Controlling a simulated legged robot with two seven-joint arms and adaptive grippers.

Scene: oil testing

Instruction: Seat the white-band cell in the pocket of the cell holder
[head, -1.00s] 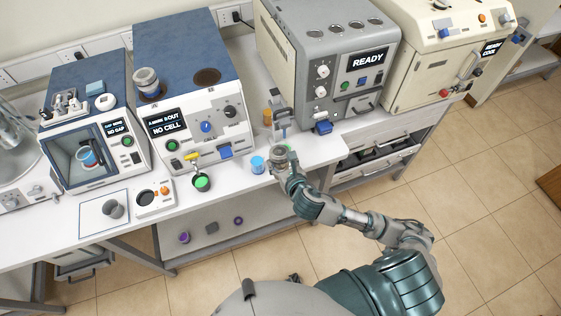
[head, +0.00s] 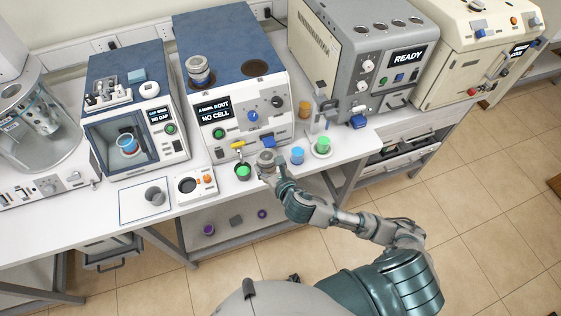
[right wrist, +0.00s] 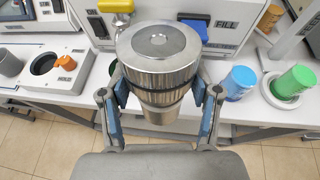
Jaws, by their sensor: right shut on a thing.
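My right gripper (head: 268,168) is shut on a silver metal cell (head: 266,157) with a round lid. In the right wrist view the cell (right wrist: 158,52) stands upright between the blue finger pads of the gripper (right wrist: 160,92); a dark ring runs around it, and I cannot make out a white band. The cell holder (head: 208,180) is a small white box with an orange knob, left of the gripper. Its round dark pocket (head: 188,185) looks empty. The holder also shows at left in the right wrist view (right wrist: 72,52). My left gripper is out of view.
A tester reading NO CELL (head: 214,121) stands behind the gripper, with another metal cell (head: 198,68) on top. A green-filled cup (head: 243,171) sits close left of the gripper. A blue cup (head: 297,155) and a green cup (head: 323,145) stand to the right. A grey cup (head: 153,196) is on a mat.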

